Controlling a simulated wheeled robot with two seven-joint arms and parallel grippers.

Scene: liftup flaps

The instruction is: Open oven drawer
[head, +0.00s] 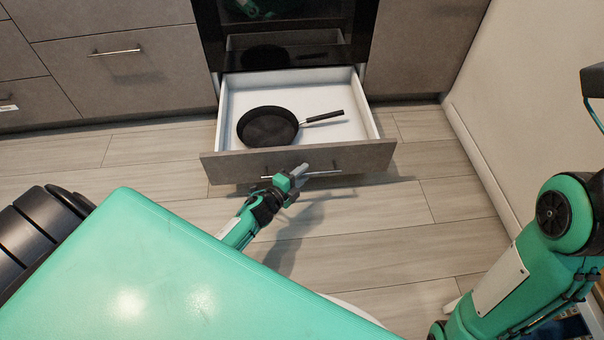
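The oven drawer (230,168) is pulled well out below the black oven, with its white inside (320,85) showing. Its front has a thin bar handle (325,174). My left gripper (299,175) is at the handle, over its middle part. The fingers are small and overlap the handle, so I cannot tell whether they are closed around it or only beside it. My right gripper is out of view; only part of my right arm shows at the right edge.
A black frying pan (268,127) lies in the drawer, its handle pointing right. The oven front (290,40) is above. Grey cabinets (125,75) flank the oven. A white wall (530,70) stands at the right. The wooden floor (400,240) before the drawer is clear.

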